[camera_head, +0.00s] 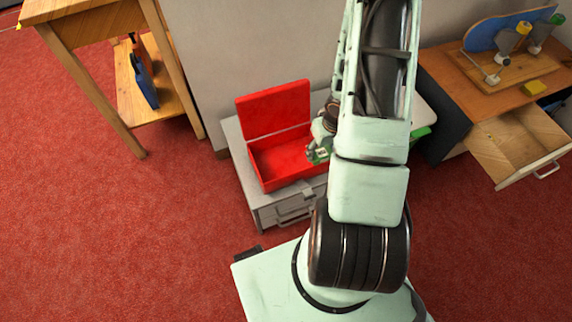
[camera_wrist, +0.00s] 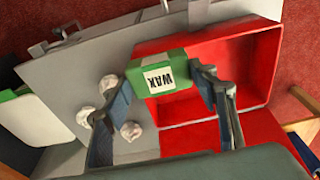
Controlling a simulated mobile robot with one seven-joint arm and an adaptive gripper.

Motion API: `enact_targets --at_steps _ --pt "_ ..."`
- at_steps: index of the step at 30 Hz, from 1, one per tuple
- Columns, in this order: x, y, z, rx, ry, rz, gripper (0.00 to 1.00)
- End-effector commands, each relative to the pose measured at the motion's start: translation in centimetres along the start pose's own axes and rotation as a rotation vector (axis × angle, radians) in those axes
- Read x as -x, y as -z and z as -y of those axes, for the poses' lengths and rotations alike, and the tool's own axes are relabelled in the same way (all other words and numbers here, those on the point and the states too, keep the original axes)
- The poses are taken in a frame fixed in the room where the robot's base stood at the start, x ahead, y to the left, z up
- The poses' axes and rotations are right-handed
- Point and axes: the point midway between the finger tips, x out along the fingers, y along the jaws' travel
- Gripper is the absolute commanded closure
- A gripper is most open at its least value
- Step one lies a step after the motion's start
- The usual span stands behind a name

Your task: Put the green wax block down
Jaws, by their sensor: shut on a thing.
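The green wax block (camera_wrist: 160,74), with a white label reading WAX, sits between the two fingers of my gripper (camera_wrist: 157,80). My gripper is shut on it. In the wrist view the block overlaps the left edge of the open red box (camera_wrist: 225,65); its height above the box cannot be told. In the head view the red box (camera_head: 280,158) stands on a grey cabinet with its lid raised at the back. There my gripper (camera_head: 319,148) is at the box's right side, partly hidden by my arm, with a bit of green showing.
Several small white lumps (camera_wrist: 131,131) lie on the grey cabinet top (camera_wrist: 75,75) beside the box. A green item (camera_head: 419,134) shows right of my arm. A desk with an open drawer (camera_head: 517,147) stands at right, a wooden table (camera_head: 75,27) at left.

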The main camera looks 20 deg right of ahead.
Motion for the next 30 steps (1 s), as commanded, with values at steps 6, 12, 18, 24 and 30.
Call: enact_targets --at_steps 6,12,18,24,30 --pt "-2.9 1.8 4.1 0.01 0.001 -0.001 0.72" --pt "-6.1 3.3 7.6 0.008 0.0 0.001 0.72" --pt "-8.7 4.0 9.6 0.004 0.0 0.0 0.72" --pt "-9.5 4.4 10.3 0.002 0.0 -0.001 0.72" --pt "-12.4 4.1 10.8 0.003 -0.001 0.002 0.72"
